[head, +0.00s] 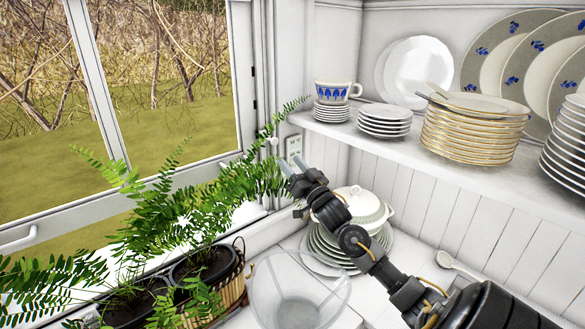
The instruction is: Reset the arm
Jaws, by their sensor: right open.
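My right arm comes in from the lower right. My right gripper (287,173) is open and empty, with its fingers pointing up and left. It is in front of the wall corner by the window, near the fern fronds and a wall socket. I cannot tell whether it touches the fronds. The arm covers part of a white lidded tureen (366,208) on stacked plates (323,258). My left gripper does not show.
Potted ferns (205,262) stand along the window at left. A clear glass bowl (296,292) is at the bottom middle. The shelf (440,163) above holds a patterned cup (334,91), plate stacks (474,130) and upright plates. A ladle (447,260) lies at right.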

